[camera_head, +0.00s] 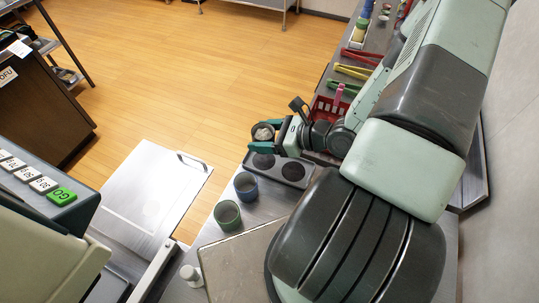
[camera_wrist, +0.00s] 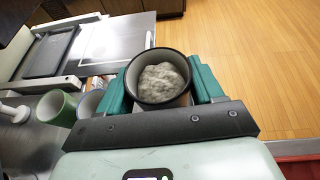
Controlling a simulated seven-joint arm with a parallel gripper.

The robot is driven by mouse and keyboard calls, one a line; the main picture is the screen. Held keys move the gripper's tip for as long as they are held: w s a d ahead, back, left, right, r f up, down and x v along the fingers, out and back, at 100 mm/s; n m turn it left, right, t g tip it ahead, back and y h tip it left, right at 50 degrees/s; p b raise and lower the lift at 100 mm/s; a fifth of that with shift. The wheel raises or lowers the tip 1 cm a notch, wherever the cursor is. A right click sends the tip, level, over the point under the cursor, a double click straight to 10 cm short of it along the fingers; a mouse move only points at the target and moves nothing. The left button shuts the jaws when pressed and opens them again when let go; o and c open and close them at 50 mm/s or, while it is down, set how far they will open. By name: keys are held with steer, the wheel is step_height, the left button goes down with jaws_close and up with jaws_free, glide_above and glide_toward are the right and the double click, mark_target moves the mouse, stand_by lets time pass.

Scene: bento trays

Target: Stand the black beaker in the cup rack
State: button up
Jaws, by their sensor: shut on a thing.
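The black beaker (camera_head: 254,133) is upright between the teal fingers of my gripper (camera_head: 265,134), with pale grey lumpy contents inside. In the wrist view, the beaker (camera_wrist: 160,103) shows its dark round rim, with a finger of my gripper (camera_wrist: 161,82) against either side. The cup rack (camera_head: 278,168) is a grey block with two round dark wells, both looking empty. It sits on the counter just below my gripper in the head view. The beaker is apart from the rack; its height above it is hard to tell. The beaker's base is hidden.
A blue cup (camera_head: 246,187) and a green cup (camera_head: 227,213) stand near the rack. They also show in the wrist view at left. A small white object (camera_head: 191,275) is nearer. A red basket (camera_head: 327,109) and several coloured tongs (camera_head: 353,72) lie beyond the rack.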

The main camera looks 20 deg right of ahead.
steer(key=shift+f, duration=3.4)
steer(key=shift+f, duration=0.15)
steer(key=o, duration=1.1)
steer(key=v, duration=1.2)
